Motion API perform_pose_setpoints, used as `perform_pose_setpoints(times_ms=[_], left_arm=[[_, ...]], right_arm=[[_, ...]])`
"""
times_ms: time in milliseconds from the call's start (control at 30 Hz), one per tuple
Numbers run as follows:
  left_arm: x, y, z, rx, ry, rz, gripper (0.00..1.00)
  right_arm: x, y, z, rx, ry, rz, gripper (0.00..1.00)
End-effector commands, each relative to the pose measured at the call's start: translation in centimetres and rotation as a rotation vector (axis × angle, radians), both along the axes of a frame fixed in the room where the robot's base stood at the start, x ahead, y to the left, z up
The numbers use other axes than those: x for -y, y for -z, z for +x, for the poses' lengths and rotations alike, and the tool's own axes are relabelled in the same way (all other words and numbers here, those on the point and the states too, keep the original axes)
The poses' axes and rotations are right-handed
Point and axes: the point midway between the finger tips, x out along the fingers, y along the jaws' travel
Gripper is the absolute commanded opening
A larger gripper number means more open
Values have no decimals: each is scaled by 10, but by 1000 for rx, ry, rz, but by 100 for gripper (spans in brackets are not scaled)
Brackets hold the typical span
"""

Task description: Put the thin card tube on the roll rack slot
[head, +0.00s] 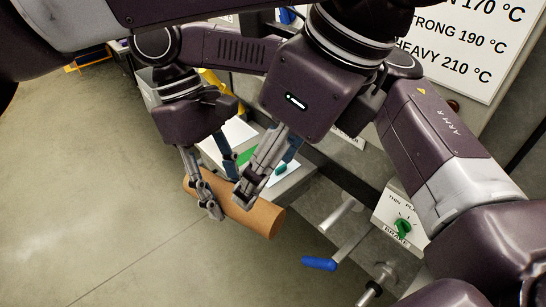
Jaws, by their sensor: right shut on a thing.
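The thin card tube (262,217) is plain brown and lies slanted in the middle of the head view, its round end towards the lower right. My arms cross, so my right gripper (222,190) is the one further left. It is shut around the upper left part of the tube. My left gripper (260,187) comes down closer to the camera, its fingers apart. One of its fingertips overlaps the tube's upper edge in the picture; I cannot tell whether it touches. I cannot make out the roll rack slot for certain.
A grey machine stands at the right, with a green knob (403,228) on a brake plate, a blue-handled crank (320,263) and a metal shaft (341,214). A temperature sign (455,40) is above. Bare concrete floor (90,200) is free at the left.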

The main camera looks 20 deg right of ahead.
Motion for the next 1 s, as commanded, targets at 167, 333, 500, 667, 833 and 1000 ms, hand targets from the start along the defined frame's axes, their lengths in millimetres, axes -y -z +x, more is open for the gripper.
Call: perform_pose_setpoints(times_ms=[167,333,500,667,833,1000], left_arm=[[6,3,8,49,23,-14,59],[4,17,14,50,27,-16,59],[-3,47,24,47,27,-16,59],[-10,75,34,47,25,-15,59],[-14,97,42,50,25,-16,59],[-17,110,46,51,26,-17,59]], right_arm=[[0,0,0,0,0,0,15],[0,0,0,0,0,0,15],[0,0,0,0,0,0,15],[0,0,0,0,0,0,15],[0,0,0,0,0,0,15],[0,0,0,0,0,0,15]])
